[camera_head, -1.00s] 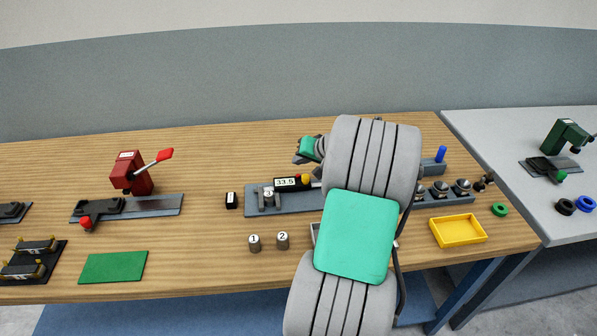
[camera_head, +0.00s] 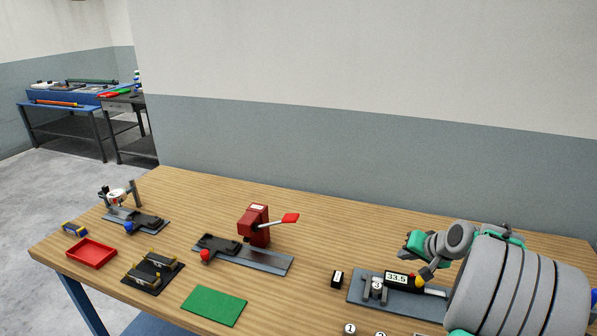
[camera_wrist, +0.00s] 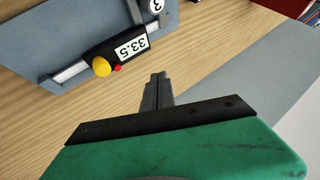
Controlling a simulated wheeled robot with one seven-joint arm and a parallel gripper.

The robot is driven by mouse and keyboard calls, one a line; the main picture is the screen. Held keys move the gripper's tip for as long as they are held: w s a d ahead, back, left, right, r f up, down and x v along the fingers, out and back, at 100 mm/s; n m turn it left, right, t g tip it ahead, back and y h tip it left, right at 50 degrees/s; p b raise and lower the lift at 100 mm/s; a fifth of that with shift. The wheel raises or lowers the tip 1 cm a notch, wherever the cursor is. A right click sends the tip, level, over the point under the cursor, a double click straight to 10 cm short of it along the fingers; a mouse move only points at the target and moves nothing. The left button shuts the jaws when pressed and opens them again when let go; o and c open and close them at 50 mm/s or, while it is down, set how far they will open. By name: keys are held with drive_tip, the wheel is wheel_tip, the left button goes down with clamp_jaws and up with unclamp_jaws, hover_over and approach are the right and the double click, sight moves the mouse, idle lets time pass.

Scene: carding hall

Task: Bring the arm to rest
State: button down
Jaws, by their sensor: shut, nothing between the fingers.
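My arm reaches over the right part of the wooden bench (camera_head: 330,225) in the head view. My gripper (camera_head: 406,248) is above and behind the gauge (camera_head: 396,278), which reads 33.5. In the wrist view my gripper's dark fingers (camera_wrist: 157,82) are together with nothing between them. They point toward the bare wood and look clear of the gauge (camera_wrist: 130,48). The gauge has a yellow knob and a small red button, and a cylinder marked 3 (camera_head: 377,288) sits at its left end.
A red lever press (camera_head: 254,226), a green mat (camera_head: 214,305), a dark rack (camera_head: 152,272), a red tray (camera_head: 91,253) and a dial stand (camera_head: 118,198) stand left of the arm. Bare wood lies behind the press.

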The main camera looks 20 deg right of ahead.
drive_tip(key=s+a+r+n+g, duration=0.1)
drive_tip(key=s+a+r+n, duration=0.1)
drive_tip(key=a, duration=0.9)
drive_tip(key=s+a+r+n+g, duration=0.2)
drive_tip(key=a+n, duration=0.1)
drive_tip(key=a, duration=0.7)
drive_tip(key=s+a+n+g, duration=0.1)
drive_tip(key=s+a+n, duration=0.2)
drive_tip(key=s+a, duration=0.7)
drive_tip(key=s, duration=0.3)
drive_tip(key=shift+s+a+f+g, duration=0.2)
drive_tip(key=shift+a+f+g, duration=0.05)
drive_tip(key=shift+f+g, duration=0.15)
drive_tip(key=shift+d, duration=0.1)
